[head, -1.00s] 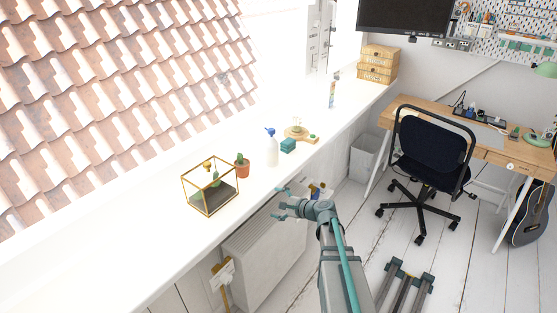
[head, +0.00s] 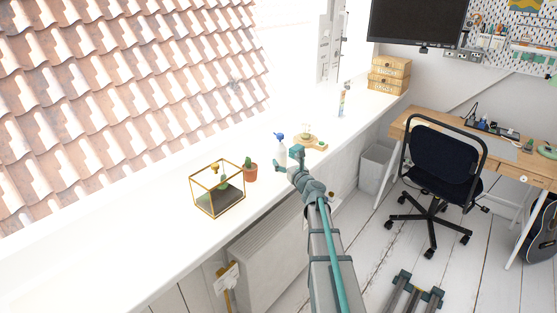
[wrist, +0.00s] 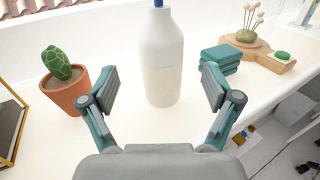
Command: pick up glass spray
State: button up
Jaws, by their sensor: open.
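The glass spray is a white bottle with a blue top, standing upright on the white sill. In the head view the spray bottle (head: 281,146) is partly hidden behind my gripper (head: 288,160). In the wrist view the bottle (wrist: 161,60) stands straight ahead, its top cut off by the frame edge. My gripper (wrist: 162,92) is open, with one finger to each side of the bottle's lower part in the picture. The bottle looks just beyond the fingertips, and I see no contact.
A potted cactus (wrist: 64,80) stands close left of the gripper. A gold-framed glass box (head: 218,190) sits further left. The sill's front edge drops to a radiator (head: 270,245).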

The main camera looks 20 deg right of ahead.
aim_at(283, 156)
jog(key=shift+w+d+p, duration=0.1)
jog(key=shift+w+p, duration=0.75)
jog(key=shift+w, duration=2.3)
grip_shut()
